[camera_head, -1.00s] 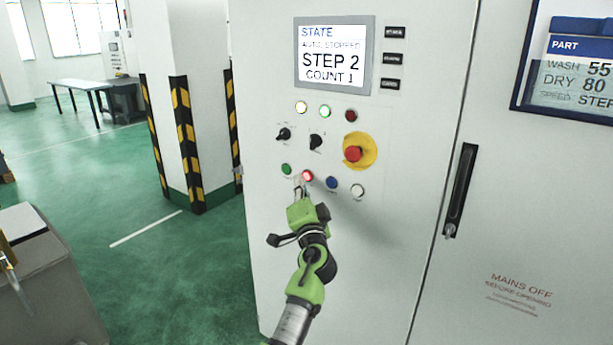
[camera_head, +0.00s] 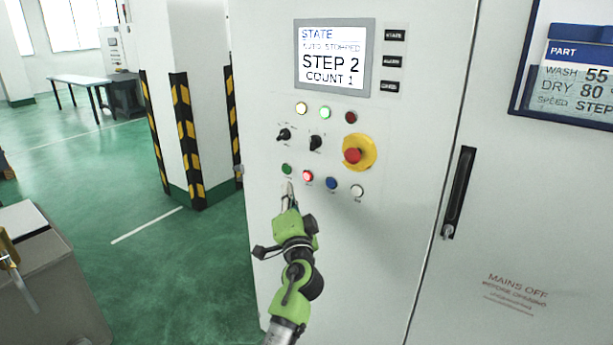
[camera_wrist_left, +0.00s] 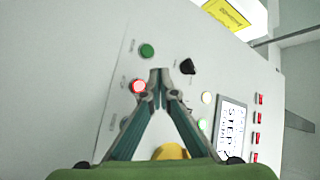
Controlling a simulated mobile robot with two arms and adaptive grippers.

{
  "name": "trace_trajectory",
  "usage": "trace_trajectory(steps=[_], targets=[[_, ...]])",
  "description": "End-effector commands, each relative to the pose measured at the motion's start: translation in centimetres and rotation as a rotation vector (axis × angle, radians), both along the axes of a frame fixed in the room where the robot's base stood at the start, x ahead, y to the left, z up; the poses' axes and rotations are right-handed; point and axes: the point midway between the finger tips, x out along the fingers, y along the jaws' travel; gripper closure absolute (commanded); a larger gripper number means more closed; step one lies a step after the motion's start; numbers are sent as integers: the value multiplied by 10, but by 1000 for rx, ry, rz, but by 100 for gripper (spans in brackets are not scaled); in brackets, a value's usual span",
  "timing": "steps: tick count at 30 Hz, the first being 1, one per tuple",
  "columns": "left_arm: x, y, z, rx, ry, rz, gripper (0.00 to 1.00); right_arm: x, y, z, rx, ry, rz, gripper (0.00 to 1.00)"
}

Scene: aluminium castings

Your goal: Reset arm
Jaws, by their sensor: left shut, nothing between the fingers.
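My left gripper (camera_head: 289,187) is in front of the control panel, with its fingertips just below the green button (camera_head: 286,169) and left of the lit red button (camera_head: 308,176). It is shut and empty. In the left wrist view my left gripper (camera_wrist_left: 160,75) has its fingertips together, with the lit red button (camera_wrist_left: 138,86) beside them and the green button (camera_wrist_left: 147,50) beyond. The screen (camera_head: 334,55) reads "AUTO STOPPED", "STEP 2" and "COUNT 1". My right gripper is not in view.
The cabinet (camera_head: 400,250) also carries a red emergency stop (camera_head: 353,156) on a yellow base, dark selector knobs, blue and white buttons, and a door handle (camera_head: 459,190). A striped pillar (camera_head: 190,100) stands to the left. The green floor between is clear.

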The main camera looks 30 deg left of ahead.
Motion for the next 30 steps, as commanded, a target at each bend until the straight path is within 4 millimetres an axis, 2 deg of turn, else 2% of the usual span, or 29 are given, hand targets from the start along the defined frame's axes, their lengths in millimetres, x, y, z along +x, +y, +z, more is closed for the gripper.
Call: trace_trajectory(steps=[19, 22, 23, 26, 29, 30], targets=[[0, 0, 0, 0, 0, 1, 100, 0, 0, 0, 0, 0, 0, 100], [2, -1, -7, -6, 11, -6, 100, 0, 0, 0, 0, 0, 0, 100], [3, -3, -13, -11, 20, -12, 100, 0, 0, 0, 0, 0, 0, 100], [10, -11, -51, -44, 78, -49, 100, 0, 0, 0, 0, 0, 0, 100], [16, -27, -115, -105, 172, -110, 100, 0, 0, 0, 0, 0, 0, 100], [16, -34, -145, -135, 216, -135, 100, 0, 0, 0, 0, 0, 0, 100]])
